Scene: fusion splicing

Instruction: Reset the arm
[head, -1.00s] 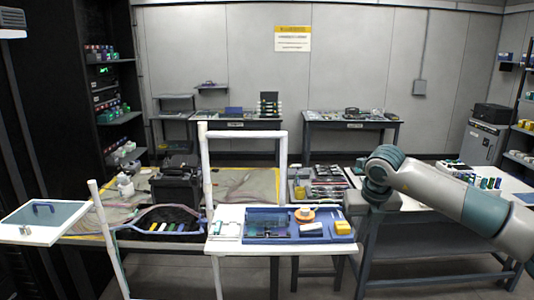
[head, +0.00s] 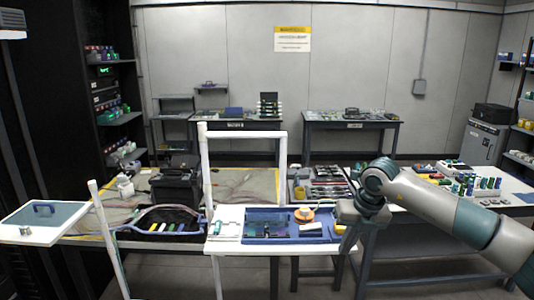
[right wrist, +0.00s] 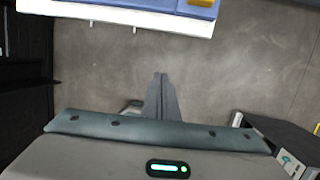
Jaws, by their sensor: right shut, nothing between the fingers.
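My right arm comes in from the right in the head view, with its grey and teal links bent down at the wrist. My right gripper (head: 346,246) points down beside the right edge of the white table with the blue tray (head: 283,211). In the right wrist view the right gripper (right wrist: 160,76) shows its fingers together and empty, above bare floor. My left gripper is not in view.
The blue tray holds an orange spool (head: 304,214) and a yellow block (head: 340,229). A white frame (head: 243,134) stands behind the tray. A dark bench with small parts (head: 480,184) lies behind my right arm. Floor is open below the gripper.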

